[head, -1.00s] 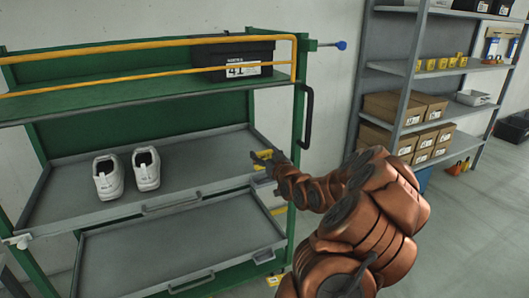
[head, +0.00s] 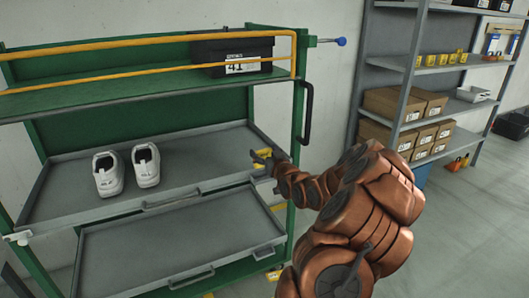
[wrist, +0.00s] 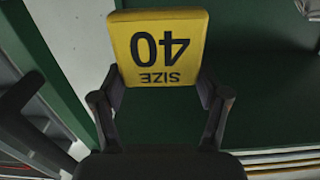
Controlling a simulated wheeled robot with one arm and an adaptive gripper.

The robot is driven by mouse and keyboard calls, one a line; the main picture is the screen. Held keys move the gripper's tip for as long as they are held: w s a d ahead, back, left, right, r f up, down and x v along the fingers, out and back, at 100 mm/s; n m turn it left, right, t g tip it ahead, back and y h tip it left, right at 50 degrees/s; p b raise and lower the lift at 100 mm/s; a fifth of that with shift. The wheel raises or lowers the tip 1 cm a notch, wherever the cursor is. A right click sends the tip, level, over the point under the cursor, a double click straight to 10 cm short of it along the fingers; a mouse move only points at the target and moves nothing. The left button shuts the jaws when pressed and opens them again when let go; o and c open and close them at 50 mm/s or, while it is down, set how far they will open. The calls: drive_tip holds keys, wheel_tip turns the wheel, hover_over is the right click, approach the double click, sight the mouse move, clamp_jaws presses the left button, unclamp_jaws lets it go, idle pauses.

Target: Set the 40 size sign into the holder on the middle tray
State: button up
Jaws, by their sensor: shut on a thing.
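The yellow 40 size sign (wrist: 158,48) is held between the two fingers of my gripper (wrist: 160,92) and reads upside down in the wrist view. In the head view the sign (head: 265,152) is a small yellow patch at my gripper (head: 263,160), over the right end of the middle tray (head: 205,158). A pair of white shoes (head: 146,165) stands at the left of that tray. The tray's sign holder cannot be made out behind my gripper. I cannot tell whether the sign touches the tray.
A green rack post (head: 298,130) with a black handle (head: 308,112) stands close to my gripper. A lower tray (head: 170,240) is empty. A dark box marked 41 (head: 232,56) lies on the top shelf behind yellow rails. A grey shelf with cartons (head: 395,103) stands at the right.

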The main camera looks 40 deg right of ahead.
drive_tip(key=shift+s+p, duration=0.1)
drive_tip(key=shift+p, duration=0.5)
drive_tip(key=shift+f, duration=0.2)
drive_tip(key=shift+f, duration=0.35)
drive_tip(key=shift+f+b, duration=0.4)
drive_tip(key=shift+f, duration=1.35)
drive_tip(key=o, duration=1.2)
drive_tip(key=shift+s+a+f, duration=0.1)
drive_tip(key=shift+s, duration=0.1)
